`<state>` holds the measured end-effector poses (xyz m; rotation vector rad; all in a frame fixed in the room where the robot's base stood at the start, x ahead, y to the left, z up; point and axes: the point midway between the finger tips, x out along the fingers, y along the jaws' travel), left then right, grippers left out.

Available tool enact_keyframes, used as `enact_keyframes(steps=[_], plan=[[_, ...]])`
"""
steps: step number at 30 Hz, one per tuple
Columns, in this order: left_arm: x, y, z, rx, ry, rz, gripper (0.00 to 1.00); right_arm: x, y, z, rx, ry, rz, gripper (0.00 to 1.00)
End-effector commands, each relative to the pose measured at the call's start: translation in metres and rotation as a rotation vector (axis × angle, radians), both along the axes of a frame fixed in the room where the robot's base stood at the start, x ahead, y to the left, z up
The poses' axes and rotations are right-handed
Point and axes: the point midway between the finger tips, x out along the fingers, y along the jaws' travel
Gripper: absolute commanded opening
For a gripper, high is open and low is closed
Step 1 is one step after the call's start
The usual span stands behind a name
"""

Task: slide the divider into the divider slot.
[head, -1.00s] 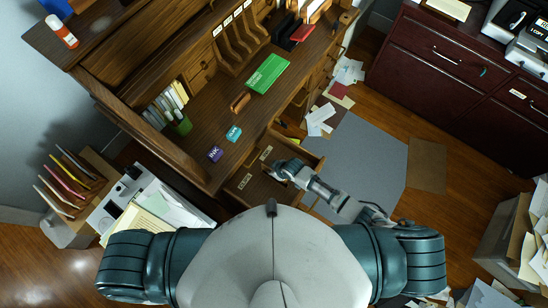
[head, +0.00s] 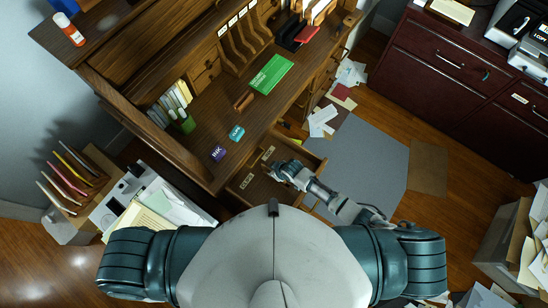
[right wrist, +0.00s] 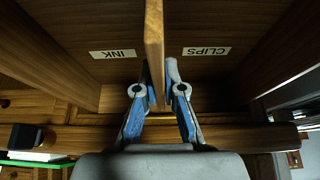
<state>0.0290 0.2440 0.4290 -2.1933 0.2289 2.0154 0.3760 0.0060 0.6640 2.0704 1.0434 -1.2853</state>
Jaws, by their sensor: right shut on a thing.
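The divider (right wrist: 154,40) is a thin wooden board. In the right wrist view it stands on edge between the INK label (right wrist: 113,54) and the CLIPS label (right wrist: 206,51). My right gripper (right wrist: 157,88) is shut on its near end, one blue-lined finger on each side. In the head view my right gripper (head: 278,170) is over the open wooden drawer (right wrist: 225,75); the divider is too small to make out there. The slot itself cannot be made out, so I cannot tell whether the divider sits in it. My left gripper is not in view.
A grey mat (head: 365,165) lies on the floor to the right. A white machine (head: 150,195) stands at the left.

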Motion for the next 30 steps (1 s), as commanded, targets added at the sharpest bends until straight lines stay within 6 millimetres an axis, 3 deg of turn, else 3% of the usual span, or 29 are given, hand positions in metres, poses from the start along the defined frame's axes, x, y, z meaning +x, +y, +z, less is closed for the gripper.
enact_keyframes(steps=[6,20,30], plan=[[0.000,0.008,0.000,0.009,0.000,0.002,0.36,0.000,-0.002,0.000,0.002,-0.001,-0.001,0.00],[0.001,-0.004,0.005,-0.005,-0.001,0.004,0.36,0.000,-0.007,0.000,0.005,0.002,0.000,0.00],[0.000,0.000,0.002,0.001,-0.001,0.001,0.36,0.000,-0.007,-0.003,0.005,0.002,0.000,0.00]])
